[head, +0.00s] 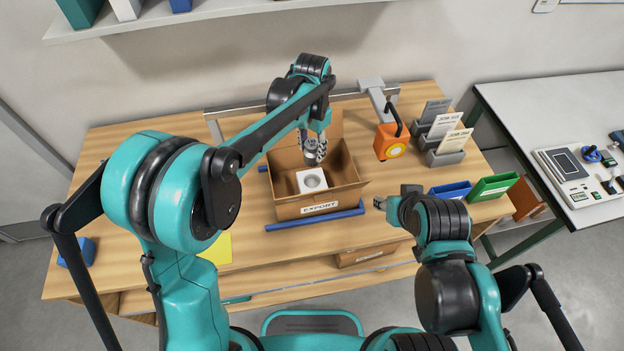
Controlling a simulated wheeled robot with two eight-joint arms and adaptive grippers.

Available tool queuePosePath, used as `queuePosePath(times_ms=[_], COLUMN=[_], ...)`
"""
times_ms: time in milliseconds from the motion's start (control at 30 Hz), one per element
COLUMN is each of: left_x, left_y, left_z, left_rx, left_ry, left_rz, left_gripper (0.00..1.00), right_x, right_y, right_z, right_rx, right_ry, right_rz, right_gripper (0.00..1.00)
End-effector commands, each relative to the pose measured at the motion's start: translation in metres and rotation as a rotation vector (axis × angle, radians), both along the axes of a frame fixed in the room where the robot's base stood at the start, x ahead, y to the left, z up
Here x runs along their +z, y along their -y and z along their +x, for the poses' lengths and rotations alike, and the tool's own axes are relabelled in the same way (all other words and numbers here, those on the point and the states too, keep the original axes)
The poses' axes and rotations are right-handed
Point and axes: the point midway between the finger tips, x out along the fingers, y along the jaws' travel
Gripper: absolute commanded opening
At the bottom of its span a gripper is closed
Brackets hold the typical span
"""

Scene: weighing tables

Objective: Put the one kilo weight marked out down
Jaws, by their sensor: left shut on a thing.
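My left gripper (315,156) is over the open cardboard box, pointing down. It is shut on a small grey metal piece, mostly hidden by the fingers; no marking on it can be read. The box (289,212) has its flaps open and a label reading EXPORT on its front. Inside it lies a white block (302,188) with a round grey recess or disc in its top; I cannot tell which. The held piece is above and behind this block. My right gripper (381,204) is right of the box over the table, its fingers too small to judge.
Blue bars (315,221) lie along the box. An orange device (390,143) hangs behind right. Grey card holders (446,157), a blue tray (451,188) and a green tray (492,187) stand at the right. A yellow sheet (217,249) lies front left. A white table (545,103) with instruments stands farther right.

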Motion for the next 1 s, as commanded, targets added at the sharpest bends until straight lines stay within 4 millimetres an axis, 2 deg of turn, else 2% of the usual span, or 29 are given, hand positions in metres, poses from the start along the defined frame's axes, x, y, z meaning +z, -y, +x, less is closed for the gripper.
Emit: queuePosePath(times_ms=[33, 267, 500, 767, 1000], left_x=[-0.014, -0.045, -0.085, -0.103, -0.133], left_y=[0.000, 0.000, 0.000, 0.000, 0.000], left_z=[0.000, -0.001, -0.001, -0.001, -0.001], left_rx=[0.000, 0.000, 0.000, 0.000, 0.000], left_ry=[0.000, 0.000, 0.000, 0.000, 0.000], left_rz=[0.000, 0.000, 0.000, 0.000, 0.000], left_gripper=[0.00, 0.00, 0.00, 0.00, 0.00], right_x=[-0.009, -0.020, -0.028, -0.032, -0.039], right_y=[0.000, 0.000, 0.000, 0.000, 0.000], right_z=[0.000, 0.000, 0.000, 0.000, 0.000], right_rx=[0.000, 0.000, 0.000, 0.000, 0.000], right_ry=[0.000, 0.000, 0.000, 0.000, 0.000], right_rz=[0.000, 0.000, 0.000, 0.000, 0.000], right_gripper=[0.40, 0.40, 0.40, 0.40, 0.40])
